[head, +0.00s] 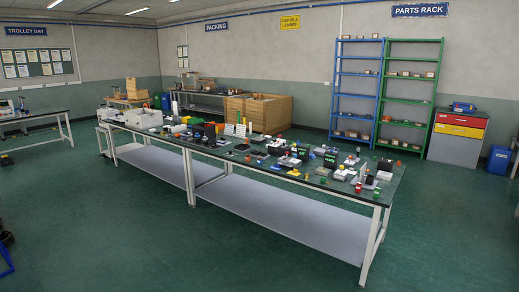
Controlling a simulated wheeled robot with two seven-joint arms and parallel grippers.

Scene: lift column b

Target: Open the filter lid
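I cannot make out the filter lid in the head view. Many small items stand on the long workbench (200,147) in the middle of the room, and they are too small to tell a filter among them. Neither of my grippers shows in this view. The bench stands some distance off across the floor.
The green floor (130,235) in front of the bench is clear. A blue rack (338,88) and a green rack (434,96) stand at the back right, beside a drawer cabinet (458,134). Wooden crates (270,113) stand behind the bench. Another table (45,117) is at left.

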